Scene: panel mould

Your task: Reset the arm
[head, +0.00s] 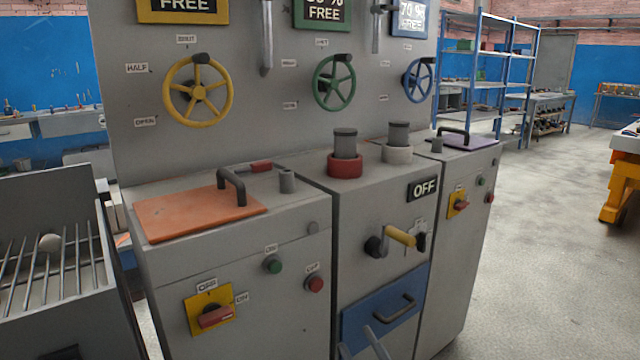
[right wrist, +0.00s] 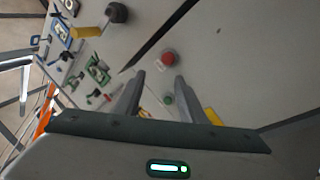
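My right gripper (head: 364,346) shows only by its fingertips at the bottom edge of the head view, in front of the blue drawer (head: 385,312) of the grey machine. In the right wrist view its two fingers (right wrist: 160,85) stand apart with nothing between them. A green button and a red button (right wrist: 168,58) on the panel show through and beyond the gap, apart from the fingers. My left gripper is in neither view.
The grey panel (head: 265,105) carries yellow, green and blue handwheels. Below are an orange lid (head: 200,212) with a black handle, a yellow-handled crank (head: 399,236) and a red rotary switch (head: 215,317). Open floor (head: 540,240) lies right.

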